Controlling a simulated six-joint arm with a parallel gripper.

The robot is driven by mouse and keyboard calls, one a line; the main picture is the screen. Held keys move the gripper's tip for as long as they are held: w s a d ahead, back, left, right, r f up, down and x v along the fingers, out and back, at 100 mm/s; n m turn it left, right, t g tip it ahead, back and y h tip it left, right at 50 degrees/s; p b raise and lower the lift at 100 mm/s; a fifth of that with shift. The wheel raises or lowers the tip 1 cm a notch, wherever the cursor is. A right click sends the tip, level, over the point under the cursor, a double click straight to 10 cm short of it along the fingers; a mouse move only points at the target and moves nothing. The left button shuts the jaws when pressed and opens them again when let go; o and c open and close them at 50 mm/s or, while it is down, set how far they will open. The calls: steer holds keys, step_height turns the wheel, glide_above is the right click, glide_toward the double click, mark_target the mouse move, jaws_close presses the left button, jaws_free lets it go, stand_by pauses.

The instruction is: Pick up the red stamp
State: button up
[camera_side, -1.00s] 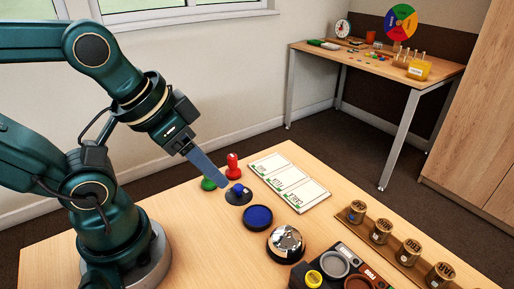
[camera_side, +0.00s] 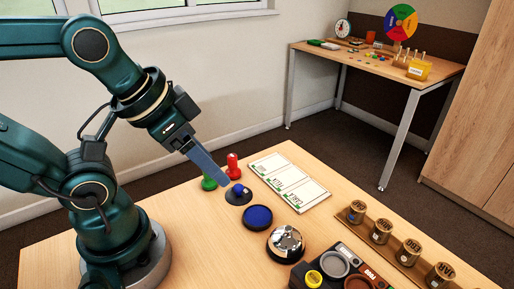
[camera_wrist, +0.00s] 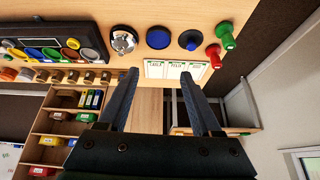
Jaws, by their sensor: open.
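The red stamp (camera_side: 233,167) stands upright near the far edge of the wooden table. In the wrist view the red stamp (camera_wrist: 214,55) is beyond the right fingertip, outside the gap between the fingers. My gripper (camera_side: 222,181) is open and empty, above the table near the stamps. In the side view its fingertips overlap the space between the green, red and blue-knobbed stamps. In the wrist view the two fingers of my gripper (camera_wrist: 160,76) are spread wide.
A green stamp (camera_side: 209,183) and a blue-knobbed black stamp (camera_side: 238,193) stand close to the red one. A blue ink pad (camera_side: 257,217), a silver bell (camera_side: 286,242) and white cards (camera_side: 289,181) lie nearby. Labelled wooden stamps (camera_side: 381,231) stand in a rack to the right.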

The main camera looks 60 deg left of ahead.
steer(key=w+a+r, duration=0.2)
steer(key=w, duration=0.2)
steer(key=n+g, duration=0.2)
steer(key=g, duration=0.4)
glide_above(232, 156)
step_height(232, 156, down, 10)
steer(key=shift+w+r, duration=0.1)
steer(key=shift+w, duration=0.05)
steer(key=shift+s+a+f, duration=0.15)
steer(key=shift+s+f, duration=0.05)
steer(key=shift+f, duration=2.6)
jaws_close()
